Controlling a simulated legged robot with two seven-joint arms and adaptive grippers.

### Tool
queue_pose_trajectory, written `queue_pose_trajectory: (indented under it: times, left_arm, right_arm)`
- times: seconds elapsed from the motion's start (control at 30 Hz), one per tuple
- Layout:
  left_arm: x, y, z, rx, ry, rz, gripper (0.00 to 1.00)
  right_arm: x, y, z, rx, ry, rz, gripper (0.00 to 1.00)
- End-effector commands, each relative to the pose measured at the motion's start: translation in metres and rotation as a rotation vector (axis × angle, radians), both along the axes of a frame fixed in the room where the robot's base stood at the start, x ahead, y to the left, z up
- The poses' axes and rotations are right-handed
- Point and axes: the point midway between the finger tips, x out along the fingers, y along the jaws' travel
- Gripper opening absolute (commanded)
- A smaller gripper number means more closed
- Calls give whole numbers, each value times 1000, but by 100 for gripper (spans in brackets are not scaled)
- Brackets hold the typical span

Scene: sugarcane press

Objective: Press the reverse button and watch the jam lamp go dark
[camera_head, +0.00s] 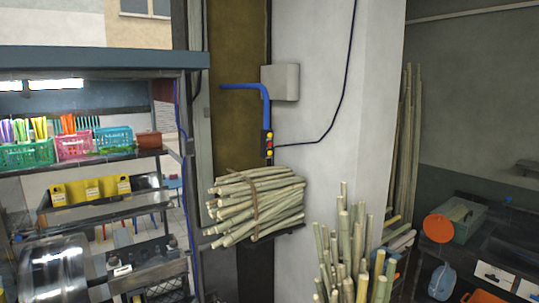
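A small dark control box (268,144) hangs from the end of a bent blue pipe (250,88) near the middle of the view. It carries small red and yellow round spots, probably buttons or lamps. They are too small to tell which is the reverse button or the jam lamp, or whether any is lit. A dark cable (330,125) runs from the box up along the pale pillar. Neither of my grippers shows in the head view.
A tied cane bundle (255,206) lies on a ledge below the control box. Upright canes (352,250) stand in front of the pillar (310,185). A stall with shelves of baskets (73,147) fills the left. A counter with a green crate (455,221) is at right.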

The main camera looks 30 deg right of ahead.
Motion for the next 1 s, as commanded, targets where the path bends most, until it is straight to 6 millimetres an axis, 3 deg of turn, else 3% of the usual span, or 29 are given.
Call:
queue_pose_trajectory:
  times: [0.17, 0.33, 1.0]
  left_arm:
    - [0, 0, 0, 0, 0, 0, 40]
    - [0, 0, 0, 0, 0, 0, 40]
    - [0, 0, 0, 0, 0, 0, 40]
  right_arm:
    - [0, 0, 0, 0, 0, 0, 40]
    - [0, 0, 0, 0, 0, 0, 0]
    - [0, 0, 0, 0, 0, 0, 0]
